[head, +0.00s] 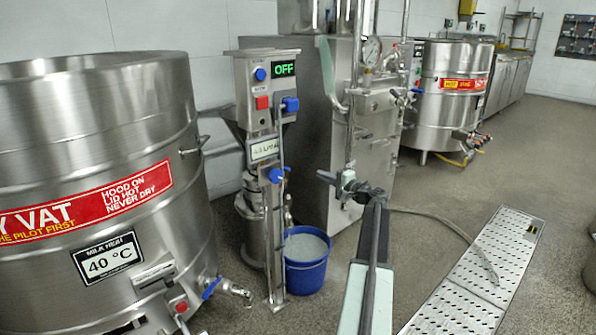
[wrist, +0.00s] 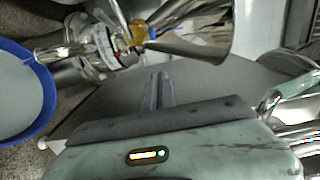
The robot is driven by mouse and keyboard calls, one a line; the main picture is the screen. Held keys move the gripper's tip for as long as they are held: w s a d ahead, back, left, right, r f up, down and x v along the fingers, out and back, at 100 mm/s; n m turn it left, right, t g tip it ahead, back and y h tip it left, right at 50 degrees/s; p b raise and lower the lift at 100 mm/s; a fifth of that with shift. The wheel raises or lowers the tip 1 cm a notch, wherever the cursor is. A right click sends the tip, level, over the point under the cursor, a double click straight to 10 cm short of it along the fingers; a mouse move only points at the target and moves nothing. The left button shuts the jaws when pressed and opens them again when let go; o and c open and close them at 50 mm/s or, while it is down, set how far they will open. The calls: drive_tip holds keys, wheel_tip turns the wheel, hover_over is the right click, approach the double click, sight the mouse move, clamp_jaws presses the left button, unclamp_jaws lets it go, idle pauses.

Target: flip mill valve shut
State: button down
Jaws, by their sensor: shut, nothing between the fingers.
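The mill (head: 268,85) is a steel column left of centre in the head view, with a green OFF display. A blue lever handle (head: 276,174) sits partway down it, beside an upright pipe. I cannot tell for sure whether this is the mill valve or whether it is open. A second blue fitting (head: 290,104) is on the control box. My gripper (head: 325,177) is shut and empty, to the right of the mill and apart from the handle. In the wrist view its fingers (wrist: 158,78) are together, with steel mill fittings (wrist: 112,42) beyond; no blue handle is clear there.
A blue bucket (head: 305,278) of greyish liquid stands at the mill's foot, also at left in the wrist view (wrist: 47,92). A large steel vat (head: 95,130) fills the left. A steel cabinet (head: 318,130) stands behind my gripper. A floor grate (head: 480,270) and hose (head: 450,225) lie right.

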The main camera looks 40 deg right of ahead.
drive_tip(key=w+a, duration=0.3)
drive_tip(key=w, duration=0.7)
drive_tip(key=shift+w, duration=0.3)
